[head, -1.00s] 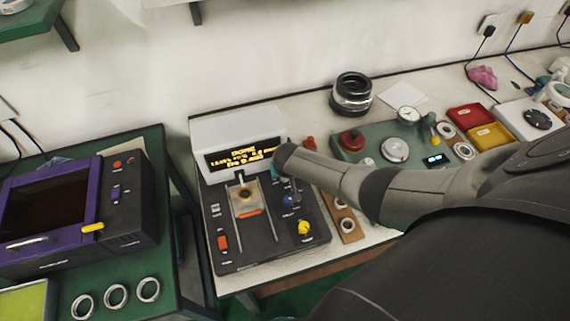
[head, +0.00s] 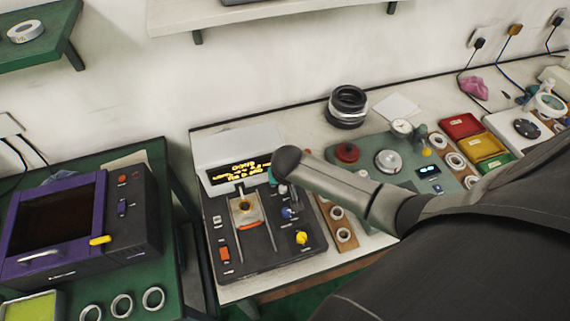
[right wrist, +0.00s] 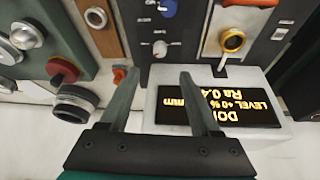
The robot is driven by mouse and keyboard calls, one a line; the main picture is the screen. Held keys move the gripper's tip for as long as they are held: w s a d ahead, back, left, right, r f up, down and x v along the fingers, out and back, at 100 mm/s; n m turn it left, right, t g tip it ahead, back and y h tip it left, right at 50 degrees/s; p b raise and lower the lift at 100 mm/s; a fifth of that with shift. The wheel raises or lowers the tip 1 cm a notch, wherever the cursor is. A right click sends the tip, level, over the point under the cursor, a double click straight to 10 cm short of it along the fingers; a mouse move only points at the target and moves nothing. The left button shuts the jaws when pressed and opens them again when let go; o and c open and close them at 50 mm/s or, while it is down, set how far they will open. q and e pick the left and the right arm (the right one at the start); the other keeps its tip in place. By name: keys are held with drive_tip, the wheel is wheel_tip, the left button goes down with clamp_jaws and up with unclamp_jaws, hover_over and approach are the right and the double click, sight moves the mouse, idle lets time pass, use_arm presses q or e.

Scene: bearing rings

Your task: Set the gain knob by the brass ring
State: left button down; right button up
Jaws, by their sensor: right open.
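The brass ring (head: 244,205) sits on a pale plate on the dark panel of a console (head: 237,257); it also shows in the right wrist view (right wrist: 233,40). Three knobs stand to its right: a small grey knob (head: 282,189), a blue knob (head: 287,212) and a yellow knob (head: 301,238). Their labels are too small to read. My right gripper (right wrist: 160,72) is open and empty, its fingertips either side of the grey knob (right wrist: 160,48) in the picture; I cannot tell if they touch it. In the head view my arm mostly hides this gripper.
A green unit with a red knob (head: 347,152) and a wooden strip with rings (head: 338,213) stand to the right. A purple-framed machine (head: 60,222) stands on the left table.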

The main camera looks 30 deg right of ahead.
drive_tip(key=shift+v, duration=1.9)
